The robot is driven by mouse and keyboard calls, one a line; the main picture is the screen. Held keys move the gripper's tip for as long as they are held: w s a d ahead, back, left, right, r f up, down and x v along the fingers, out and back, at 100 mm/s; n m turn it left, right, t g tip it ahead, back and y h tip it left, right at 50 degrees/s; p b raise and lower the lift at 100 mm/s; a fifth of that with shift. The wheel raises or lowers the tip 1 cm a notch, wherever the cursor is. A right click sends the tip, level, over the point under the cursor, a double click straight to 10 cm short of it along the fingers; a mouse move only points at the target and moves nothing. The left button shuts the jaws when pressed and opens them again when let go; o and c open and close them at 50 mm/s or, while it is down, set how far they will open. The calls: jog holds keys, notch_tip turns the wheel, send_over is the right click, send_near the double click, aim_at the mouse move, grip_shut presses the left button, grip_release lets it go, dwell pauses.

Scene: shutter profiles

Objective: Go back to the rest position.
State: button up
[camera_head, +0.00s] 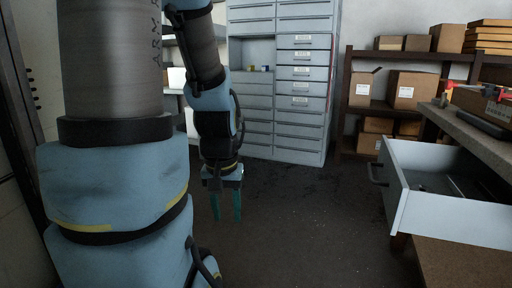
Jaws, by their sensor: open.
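My gripper (227,207) hangs from my blue and dark grey arm near the middle of the view. Its two teal fingers point down and are apart, with nothing between them. It is over the bare floor, in front of the grey drawer cabinet and well to the left of the open white drawer. My upper arm fills much of the left side and hides what is behind it.
A grey drawer cabinet (302,130) stands at the back. A shelf rack (395,52) with cardboard boxes (412,89) is at the back right. A white drawer (455,217) stands open under a workbench (468,130) at right. The dark floor (305,225) between is clear.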

notch_tip(320, 180, up, 21)
jog(key=p, duration=1.9)
jog(key=shift+w+f, duration=0.1)
jog(key=shift+w, duration=0.05)
